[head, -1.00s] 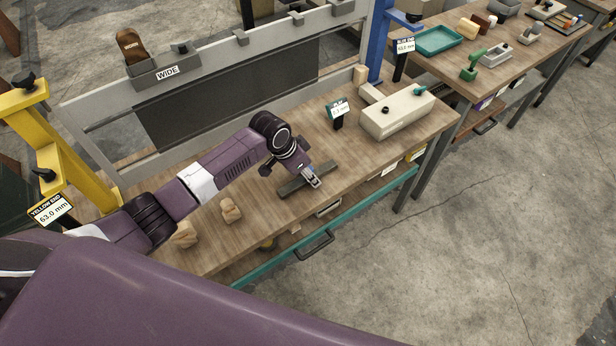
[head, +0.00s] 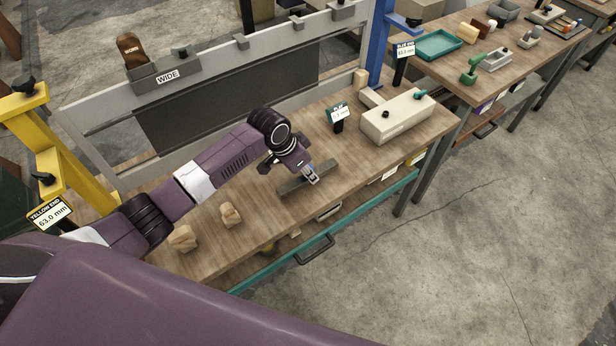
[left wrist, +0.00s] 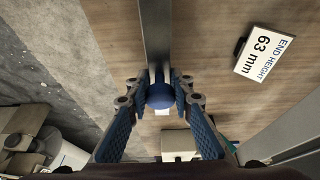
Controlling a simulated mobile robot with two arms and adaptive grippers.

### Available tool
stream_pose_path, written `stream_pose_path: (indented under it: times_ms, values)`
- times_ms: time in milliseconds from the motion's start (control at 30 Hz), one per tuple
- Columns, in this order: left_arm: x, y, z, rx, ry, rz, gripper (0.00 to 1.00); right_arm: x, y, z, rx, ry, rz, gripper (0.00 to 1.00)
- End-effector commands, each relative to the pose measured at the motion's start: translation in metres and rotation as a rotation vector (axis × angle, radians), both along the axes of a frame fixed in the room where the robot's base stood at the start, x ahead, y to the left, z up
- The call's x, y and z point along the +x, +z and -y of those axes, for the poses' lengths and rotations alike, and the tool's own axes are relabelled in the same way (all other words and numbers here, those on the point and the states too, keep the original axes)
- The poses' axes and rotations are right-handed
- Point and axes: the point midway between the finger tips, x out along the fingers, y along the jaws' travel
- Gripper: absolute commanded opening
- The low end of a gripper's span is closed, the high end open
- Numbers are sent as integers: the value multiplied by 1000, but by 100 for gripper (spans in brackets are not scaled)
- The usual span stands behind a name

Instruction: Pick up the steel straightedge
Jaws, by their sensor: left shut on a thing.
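The steel straightedge (head: 296,185) is a dark grey bar near the front of the wooden workbench. In the left wrist view it is a grey strip (left wrist: 157,35) running from the top edge down to between my fingers. My left gripper (head: 312,178) is over the bar and shut on it; its blue-padded fingers (left wrist: 159,78) meet the strip from both sides. A round blue knob (left wrist: 160,96) shows between the fingers; I cannot tell what it belongs to. Whether the bar is clear of the bench top is hard to tell. My right gripper is not in view.
Two wooden blocks (head: 230,214) (head: 183,238) sit left of the bar. A small sign (head: 338,113) and a cream box (head: 396,116) stand to its right. A grey frame (head: 350,60) with a dark panel is behind. Open floor (head: 460,250) lies in front.

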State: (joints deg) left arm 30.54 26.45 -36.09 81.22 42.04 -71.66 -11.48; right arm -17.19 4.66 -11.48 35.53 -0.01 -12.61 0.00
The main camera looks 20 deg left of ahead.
Motion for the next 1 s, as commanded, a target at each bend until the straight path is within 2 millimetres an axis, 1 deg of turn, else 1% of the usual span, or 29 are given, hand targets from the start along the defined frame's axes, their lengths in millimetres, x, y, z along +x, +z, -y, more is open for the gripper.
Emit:
stream_pose_path:
  times_ms: [33, 167, 300, 400, 500, 600, 733, 833, 1000]
  values:
    - [3, 14, 0, -1, -2, 10, 0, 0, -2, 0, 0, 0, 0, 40]
    - [3, 50, 0, -1, -2, 12, 0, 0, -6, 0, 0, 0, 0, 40]
    - [3, 92, 0, 0, -1, 11, 0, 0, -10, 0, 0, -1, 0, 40]
    - [3, 119, 0, 0, -1, 10, 0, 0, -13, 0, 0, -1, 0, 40]
    - [2, 141, 0, 0, -1, 8, 0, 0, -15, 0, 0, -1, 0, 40]
    - [2, 157, 0, -1, -1, 7, 0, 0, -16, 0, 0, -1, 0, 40]
    - [1, 170, 0, 0, -1, 5, 0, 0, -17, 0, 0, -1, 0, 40]
    - [1, 174, 0, -1, -1, 3, 0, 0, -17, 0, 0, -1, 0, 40]
    - [1, 175, 0, 0, -1, 2, 0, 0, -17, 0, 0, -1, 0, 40]
